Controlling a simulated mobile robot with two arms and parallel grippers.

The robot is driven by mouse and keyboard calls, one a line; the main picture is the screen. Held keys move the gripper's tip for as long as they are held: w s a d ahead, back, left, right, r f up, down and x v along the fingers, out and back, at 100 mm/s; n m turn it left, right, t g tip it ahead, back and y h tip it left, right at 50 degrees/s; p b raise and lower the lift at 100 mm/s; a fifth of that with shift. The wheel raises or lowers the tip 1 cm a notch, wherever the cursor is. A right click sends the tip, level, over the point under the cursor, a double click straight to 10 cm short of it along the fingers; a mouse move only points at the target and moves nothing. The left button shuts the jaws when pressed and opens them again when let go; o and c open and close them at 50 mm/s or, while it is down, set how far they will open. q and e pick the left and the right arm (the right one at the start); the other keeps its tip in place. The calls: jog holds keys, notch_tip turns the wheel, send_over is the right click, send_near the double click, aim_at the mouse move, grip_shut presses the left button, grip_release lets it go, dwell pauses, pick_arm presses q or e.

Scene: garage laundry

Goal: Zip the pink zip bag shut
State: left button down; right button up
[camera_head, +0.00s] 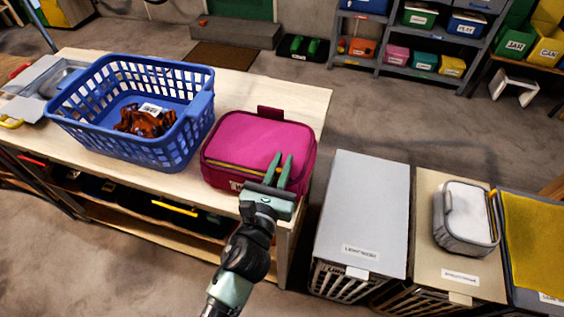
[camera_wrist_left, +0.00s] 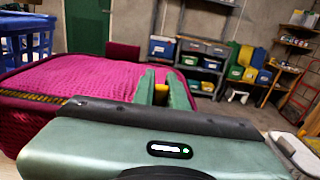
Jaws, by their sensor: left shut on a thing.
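The pink zip bag (camera_head: 255,140) sits near the right end of the wooden table, with a tab handle at its back. A yellow zip line (camera_head: 228,167) runs along its front edge; in the left wrist view the dark zip track (camera_wrist_left: 40,97) shows along the near side. My left gripper (camera_head: 281,160) is at the bag's front right part. The gripper body hides part of the zip in both views. My right gripper is in neither view.
A blue laundry basket (camera_head: 130,145) with a brown cloth stands left of the bag. Right of the table are lidded bins (camera_head: 365,200), one bearing a grey bag (camera_head: 465,235) with a yellow zip. Shelves with coloured boxes (camera_head: 395,55) stand behind. The floor between is clear.

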pick_arm(q)
jog(key=shift+s+d, duration=0.3)
jog(key=shift+d, duration=0.65)
jog(key=c, duration=1.4)
grip_release()
jog(key=b+v, duration=0.2)
jog(key=v, duration=0.6)
jog(key=shift+w, duration=0.1)
